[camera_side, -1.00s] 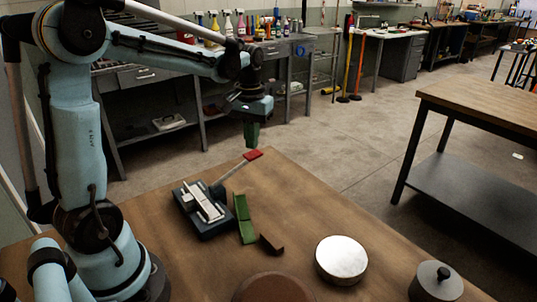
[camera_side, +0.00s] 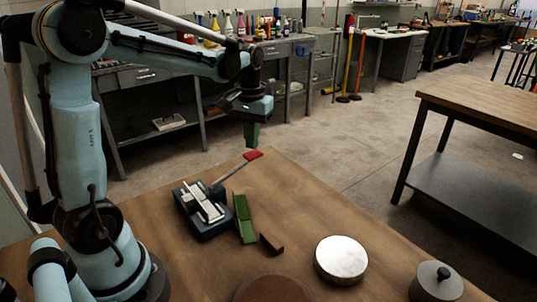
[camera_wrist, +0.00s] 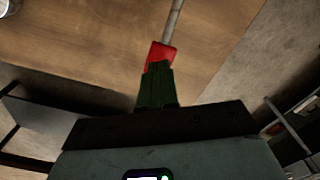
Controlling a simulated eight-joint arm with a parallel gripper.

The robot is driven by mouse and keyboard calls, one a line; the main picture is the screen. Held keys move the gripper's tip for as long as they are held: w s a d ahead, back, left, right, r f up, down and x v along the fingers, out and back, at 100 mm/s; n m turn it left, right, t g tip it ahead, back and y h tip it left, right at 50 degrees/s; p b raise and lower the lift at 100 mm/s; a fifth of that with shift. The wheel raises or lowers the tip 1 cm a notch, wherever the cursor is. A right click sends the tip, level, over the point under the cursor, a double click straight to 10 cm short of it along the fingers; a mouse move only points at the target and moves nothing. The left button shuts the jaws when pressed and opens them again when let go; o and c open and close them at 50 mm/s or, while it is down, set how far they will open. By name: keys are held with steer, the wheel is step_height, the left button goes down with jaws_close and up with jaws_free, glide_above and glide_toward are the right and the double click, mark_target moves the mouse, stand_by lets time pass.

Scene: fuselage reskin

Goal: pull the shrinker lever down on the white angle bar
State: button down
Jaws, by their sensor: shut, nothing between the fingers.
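The shrinker (camera_side: 204,214) is a dark block on the wooden table with a grey lever rising to the right, ending in a red handle (camera_side: 253,154). The white angle bar (camera_side: 207,204) lies in the top of the shrinker. My gripper (camera_side: 252,143), with green fingers, points down just above the red handle and is shut with nothing in it. In the wrist view, the closed green fingers (camera_wrist: 158,88) overlap the near end of the red handle (camera_wrist: 160,52). I cannot tell whether they touch it.
A green angle piece (camera_side: 243,219) and a small dark angle piece (camera_side: 271,244) lie right of the shrinker. A white round block (camera_side: 341,259) and a grey lidded cylinder (camera_side: 436,282) stand towards the front right.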

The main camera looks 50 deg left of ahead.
mark_target(252, 154)
stand_by(0.4)
steer(key=shift+f, duration=3.35)
steer(key=shift+r, duration=5.55)
steer(key=s+d+f+m+t, duration=0.3)
steer(key=s+d+m+t, duration=0.3)
steer(key=d, duration=0.7)
steer(key=shift+s+f+t, duration=0.3)
steer(key=shift+s+t, duration=0.3)
steer(key=shift+s, duration=0.55)
